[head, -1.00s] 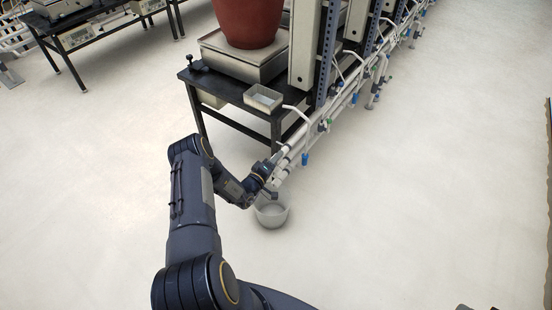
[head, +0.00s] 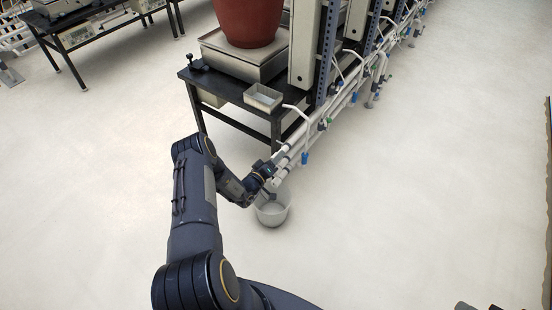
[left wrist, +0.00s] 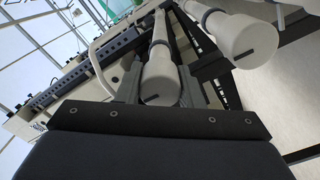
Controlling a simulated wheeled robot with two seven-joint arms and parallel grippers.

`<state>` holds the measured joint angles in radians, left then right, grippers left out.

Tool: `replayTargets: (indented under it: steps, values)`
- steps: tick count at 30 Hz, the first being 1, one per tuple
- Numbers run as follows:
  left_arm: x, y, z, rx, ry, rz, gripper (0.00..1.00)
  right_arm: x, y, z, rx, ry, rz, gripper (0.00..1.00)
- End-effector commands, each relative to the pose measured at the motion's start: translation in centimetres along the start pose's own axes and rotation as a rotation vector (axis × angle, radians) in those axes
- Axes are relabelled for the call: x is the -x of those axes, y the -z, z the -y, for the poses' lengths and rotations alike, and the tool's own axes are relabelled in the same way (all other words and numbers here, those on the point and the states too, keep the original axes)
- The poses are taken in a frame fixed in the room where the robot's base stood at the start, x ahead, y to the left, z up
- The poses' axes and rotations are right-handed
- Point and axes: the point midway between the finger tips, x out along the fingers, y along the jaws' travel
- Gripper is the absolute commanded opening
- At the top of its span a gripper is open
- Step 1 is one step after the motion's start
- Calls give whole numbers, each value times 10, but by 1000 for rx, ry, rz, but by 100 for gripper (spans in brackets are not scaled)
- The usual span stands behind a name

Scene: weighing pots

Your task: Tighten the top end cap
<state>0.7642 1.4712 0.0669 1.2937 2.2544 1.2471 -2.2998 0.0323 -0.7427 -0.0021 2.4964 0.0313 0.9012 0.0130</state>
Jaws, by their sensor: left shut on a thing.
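In the left wrist view two white pipes end in round white caps, each with a dark mark on its rim. The left one, the end cap (left wrist: 160,84), lies between the grey fingers of my left gripper (left wrist: 158,92), which is shut on it. The other cap (left wrist: 248,42) is apart, to the right, on the floor side of the picture. In the head view my left gripper (head: 273,168) is at the near ends of the white pipes (head: 297,141), which run along the rack. The cap is too small there to make out.
A translucent bucket (head: 272,211) stands on the floor under the pipe ends. A black table (head: 230,104) beside them bears a scale (head: 245,58) with a red pot (head: 248,22) and a small metal tray (head: 263,97). Open floor lies left and right.

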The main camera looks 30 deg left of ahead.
Motion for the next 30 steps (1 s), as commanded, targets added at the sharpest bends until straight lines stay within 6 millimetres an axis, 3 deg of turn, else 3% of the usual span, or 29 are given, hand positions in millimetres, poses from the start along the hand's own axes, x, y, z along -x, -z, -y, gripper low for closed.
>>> replayTargets:
  steps: [2, 3, 7, 17, 30]
  values:
    - [2, 0, 2, -1, 4, 1, 11, 0, 0, 0, 0, 0, 0, 27]
    - [2, 0, 2, -1, 4, 1, 38, 0, 0, 0, 0, 0, 0, 27]
    - [1, 0, 1, 0, 3, 1, 55, 0, 0, 0, 0, 0, 0, 27]
    - [4, 0, 0, 1, 2, 1, 55, 1, 1, 1, 0, 0, 0, 27]
    - [70, 1, 1, 1, 5, 0, 55, 14, 7, 6, 0, 0, 0, 27]
